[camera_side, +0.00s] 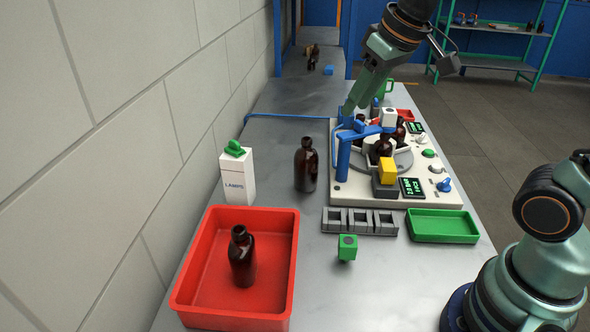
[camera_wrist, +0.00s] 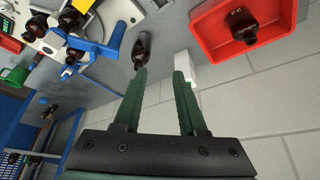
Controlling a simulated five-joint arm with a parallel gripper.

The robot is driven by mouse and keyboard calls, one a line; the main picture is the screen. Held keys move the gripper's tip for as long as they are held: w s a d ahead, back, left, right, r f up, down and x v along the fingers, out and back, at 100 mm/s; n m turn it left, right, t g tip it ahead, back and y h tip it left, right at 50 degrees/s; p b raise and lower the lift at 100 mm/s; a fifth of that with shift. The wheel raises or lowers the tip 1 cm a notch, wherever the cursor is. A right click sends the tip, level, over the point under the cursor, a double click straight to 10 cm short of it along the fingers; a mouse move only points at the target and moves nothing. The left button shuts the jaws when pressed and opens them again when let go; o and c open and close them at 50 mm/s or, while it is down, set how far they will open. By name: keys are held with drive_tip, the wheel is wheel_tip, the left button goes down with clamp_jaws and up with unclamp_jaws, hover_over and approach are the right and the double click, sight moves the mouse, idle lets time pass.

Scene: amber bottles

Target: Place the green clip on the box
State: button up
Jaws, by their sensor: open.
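The green clip (camera_side: 234,148) rests on top of the white box (camera_side: 236,180) marked LAMPS, which stands upright near the wall at left. My gripper (camera_side: 351,104) reaches in from the upper right with its green fingers pointing down, beyond the box and apart from it. In the wrist view my gripper (camera_wrist: 160,70) is open, with nothing between the fingers. The white box (camera_wrist: 207,74) shows there behind the right finger, partly hidden. I cannot make out the clip in that view.
A brown bottle (camera_side: 306,166) stands right of the box. A red tray (camera_side: 285,262) holding another bottle (camera_side: 242,258) is in front. A white machine (camera_side: 350,184) with a blue arm stands beneath my gripper. A grey rack (camera_side: 360,222), green tray (camera_side: 443,226) and green block (camera_side: 347,248) lie nearer.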

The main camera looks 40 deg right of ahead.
drive_tip(key=s+d+f, duration=0.1)
drive_tip(key=s+f, duration=0.4)
drive_tip(key=shift+s+d+m+t, duration=0.3)
drive_tip(key=shift+s, duration=0.1)
idle(0.9)
